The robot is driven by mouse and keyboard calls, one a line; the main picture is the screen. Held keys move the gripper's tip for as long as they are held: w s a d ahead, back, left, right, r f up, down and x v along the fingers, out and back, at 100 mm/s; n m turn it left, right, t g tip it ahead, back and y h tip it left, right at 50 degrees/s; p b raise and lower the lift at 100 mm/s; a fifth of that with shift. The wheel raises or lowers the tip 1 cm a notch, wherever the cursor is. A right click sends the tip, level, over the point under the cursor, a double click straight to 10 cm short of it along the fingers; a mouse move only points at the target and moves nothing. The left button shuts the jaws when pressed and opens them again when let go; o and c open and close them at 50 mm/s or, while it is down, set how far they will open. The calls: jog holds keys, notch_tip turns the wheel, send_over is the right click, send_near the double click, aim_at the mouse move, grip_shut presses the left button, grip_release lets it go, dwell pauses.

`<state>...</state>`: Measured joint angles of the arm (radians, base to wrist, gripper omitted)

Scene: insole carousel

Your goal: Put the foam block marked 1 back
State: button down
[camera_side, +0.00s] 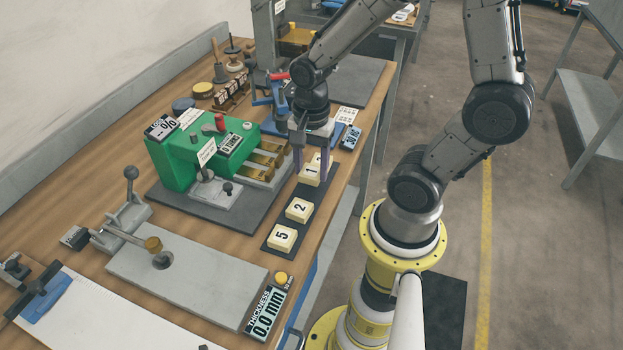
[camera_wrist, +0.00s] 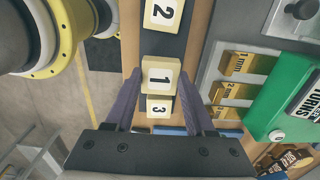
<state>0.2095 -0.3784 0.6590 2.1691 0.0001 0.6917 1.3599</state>
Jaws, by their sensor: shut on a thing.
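The foam block marked 1 (camera_side: 312,169) is a cream block with a white numbered top. My gripper (camera_side: 310,176) points down with its two purple fingers on either side of it and is shut on it. In the wrist view block 1 (camera_wrist: 158,75) sits between the fingertips, above or on the dark strip; I cannot tell whether it touches the strip. Block 2 (camera_side: 299,209) and block 5 (camera_side: 283,237) stand on the dark strip (camera_side: 274,221) towards the front. Block 3 (camera_wrist: 159,108) shows close beside block 1 in the wrist view, partly covered by it.
A green tester (camera_side: 178,162) with brass weights (camera_side: 263,160) stands just left of the strip. A grey thickness gauge (camera_side: 190,272) with a display (camera_side: 265,314) is in front. The table's right edge runs close beside the strip. A blue item with a small display (camera_side: 350,137) lies behind my gripper.

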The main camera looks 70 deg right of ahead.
aim_at(311, 171)
jog(key=shift+f, duration=1.8)
jog(key=shift+f, duration=0.1)
jog(key=shift+c, duration=1.3)
grip_release()
notch_tip(311, 171, up, 12)
jog(key=shift+r, duration=0.1)
jog(key=s+a+r+n+t, duration=0.2)
jog(key=r+n, duration=0.1)
jog(key=n, duration=0.6)
jog(key=s+a+r+n+t, duration=0.2)
jog(key=s+r+n+t, duration=0.1)
jog(key=n, duration=0.6)
jog(key=shift+a+r+t, duration=0.25)
jog(key=shift+r+t, duration=0.05)
jog(key=shift+r, duration=0.35)
